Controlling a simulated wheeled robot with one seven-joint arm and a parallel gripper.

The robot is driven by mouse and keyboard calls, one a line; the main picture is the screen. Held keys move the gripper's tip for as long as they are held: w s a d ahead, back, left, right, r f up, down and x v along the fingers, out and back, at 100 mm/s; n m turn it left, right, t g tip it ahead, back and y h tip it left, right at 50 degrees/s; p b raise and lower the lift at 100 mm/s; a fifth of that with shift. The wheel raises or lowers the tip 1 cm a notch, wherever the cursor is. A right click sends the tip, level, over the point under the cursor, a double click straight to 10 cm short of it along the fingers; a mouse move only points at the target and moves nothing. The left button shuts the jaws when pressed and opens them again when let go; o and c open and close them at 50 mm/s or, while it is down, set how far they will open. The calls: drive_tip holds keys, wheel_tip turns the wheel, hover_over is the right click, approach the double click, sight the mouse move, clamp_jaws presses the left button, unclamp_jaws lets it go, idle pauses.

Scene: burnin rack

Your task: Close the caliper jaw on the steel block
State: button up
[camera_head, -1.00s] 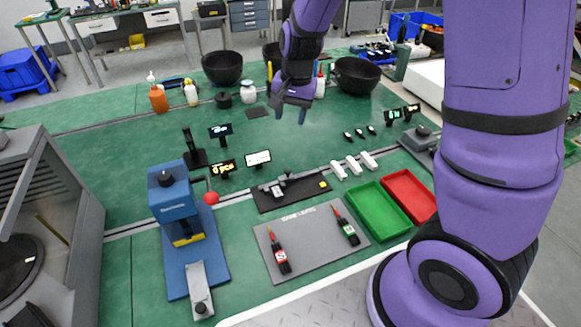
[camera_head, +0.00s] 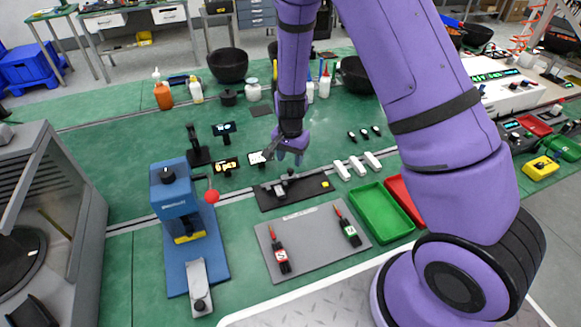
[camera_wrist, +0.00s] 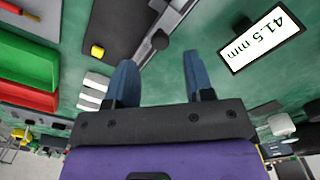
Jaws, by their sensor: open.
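The caliper (camera_head: 288,181) lies on a black base plate (camera_head: 312,195) with a small yellow piece (camera_head: 325,184) at its right end. A small light grey block (camera_head: 279,190), seemingly the steel block, sits at the caliper's left part; I cannot tell whether a jaw touches it. My gripper (camera_head: 290,158) is above and just behind the caliper, open and empty. In the wrist view, the caliper's metal beam (camera_wrist: 172,17) and a dark round knob (camera_wrist: 160,40) show beyond the two apart fingers (camera_wrist: 161,72). The readout (camera_wrist: 263,39) shows 41.5 mm.
A blue press (camera_head: 178,205) with a red ball stands left. A grey board (camera_head: 305,250) with red and green tools lies in front. White blocks (camera_head: 357,165), a green tray (camera_head: 378,213) and a red tray (camera_head: 405,203) are right.

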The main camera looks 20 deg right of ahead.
sight(290, 169)
drive_tip(key=shift+f, duration=2.25)
